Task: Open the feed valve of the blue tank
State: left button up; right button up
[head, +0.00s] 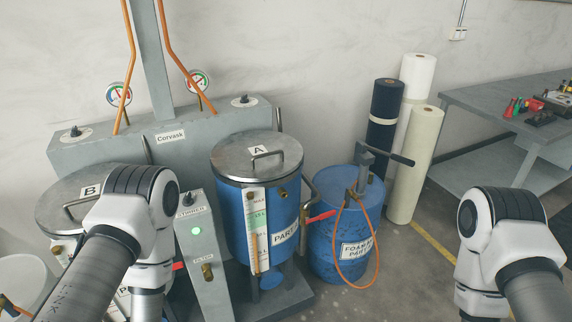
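The blue tank (234,225) marked A stands in the middle of the head view, with a metal lid (230,165) and a level scale on its front. A red lever (320,217) sticks out at the tank's lower right, in front of the blue drum; its valve body is hard to make out. A brass fitting (283,194) sits on the tank's upper right side. Both of my arms show only by their upper links, at the lower left and lower right. Neither gripper is in view.
A blue drum (330,250) with a hand pump and orange hose stands right of the tank. Tank B (60,210) is partly behind my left arm. Rolls (411,165) and a workbench (490,110) are farther right.

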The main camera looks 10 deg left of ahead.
aim_at(323, 216)
jog(key=i+u, duration=0.45)
jog(key=i+l+u, duration=0.2)
jog(key=u, duration=0.25)
